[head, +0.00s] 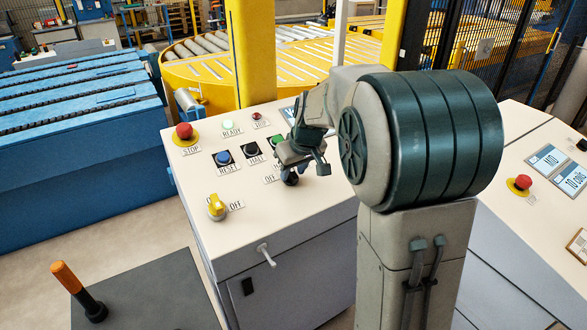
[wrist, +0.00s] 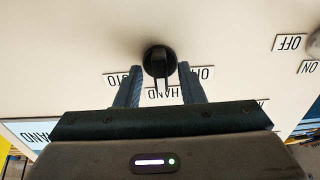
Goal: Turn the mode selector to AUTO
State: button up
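The mode selector (wrist: 158,58) is a black rotary knob with a raised bar, on a cream panel. In the wrist view its bar points down towards the inverted HAND label (wrist: 163,96). The label at its left, partly covered by a finger, appears to be AUTO (wrist: 112,80); another partly hidden label is at its right (wrist: 204,74). In the head view the knob (head: 290,179) shows below my gripper (head: 304,164). My gripper is open, its fingers (wrist: 159,82) to either side of the knob's bar with visible gaps; contact is not evident.
The console (head: 235,235) carries a red STOP button (head: 184,131), a blue RESET button (head: 223,157), a black button (head: 253,149) and a yellow selector (head: 215,207). A display (wrist: 38,131) reading HAND shows at the wrist view's lower left. A T-handle (head: 267,254) projects from the console front.

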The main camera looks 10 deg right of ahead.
jog(key=shift+w+f, duration=0.1)
jog(key=shift+f, duration=0.15)
grip_shut()
jog(key=shift+m, duration=0.3)
jog(key=m, duration=1.1)
jog(key=shift+m, duration=0.3)
dwell(0.3)
